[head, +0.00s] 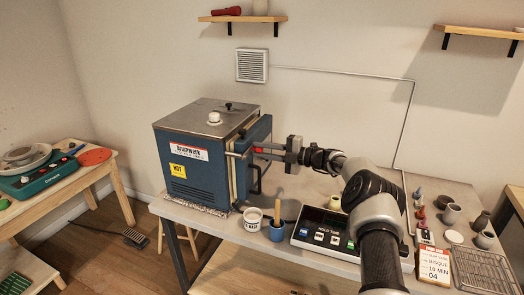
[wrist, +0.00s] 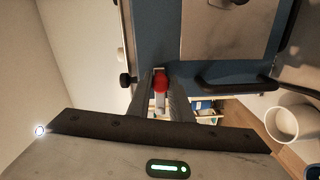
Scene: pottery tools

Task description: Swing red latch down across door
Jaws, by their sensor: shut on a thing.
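The blue kiln (head: 190,165) stands on the table with its door (head: 258,140) on its right side, against the body or nearly so. The red latch (head: 258,149) shows as a small red bit at the door's front edge. My gripper (head: 268,152) reaches in from the right and is shut on the latch. In the wrist view the red latch end (wrist: 161,82) sits between my two fingers (wrist: 160,98), with a pale metal bar below it. The fingers hide part of the latch. I cannot tell its exact angle.
A black door handle (head: 257,180) is just below my gripper. A white tub (head: 252,219), a blue cup (head: 277,232) with a wooden-handled tool and a control panel (head: 325,233) stand in front. Small pots and a wire rack (head: 475,268) fill the right side.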

